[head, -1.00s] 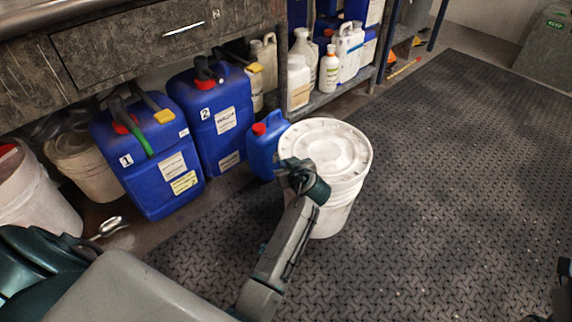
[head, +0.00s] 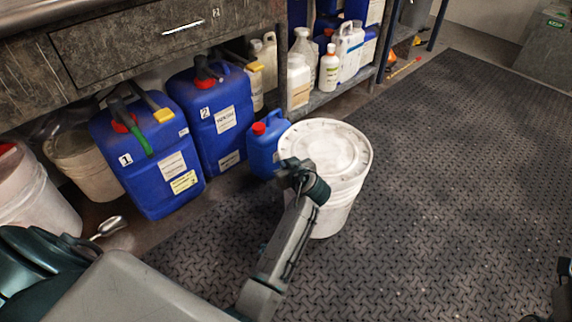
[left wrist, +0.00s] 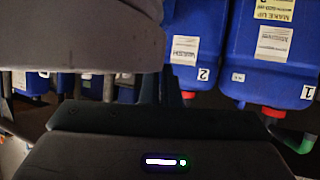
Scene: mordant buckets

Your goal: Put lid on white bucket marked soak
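A white bucket (head: 334,212) stands on the dark mat in the middle of the head view. A round white lid (head: 325,148) lies over its top and looks level; whether it is fully pressed down I cannot tell. No "soak" marking is readable on the visible side. My left gripper (head: 298,172) is at the near left edge of the lid, overlapping the rim in the picture. Its fingertips are hidden or too small to tell if they are open or touching. In the left wrist view a large blurred grey shape fills the upper left. My right gripper does not show clearly.
A small blue jug (head: 264,150) stands close behind the bucket's left side. Large blue canisters (head: 150,165) (head: 213,120) stand under the bench. White buckets (head: 30,195) (head: 85,165) are at the left. The mat (head: 450,180) to the right is clear.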

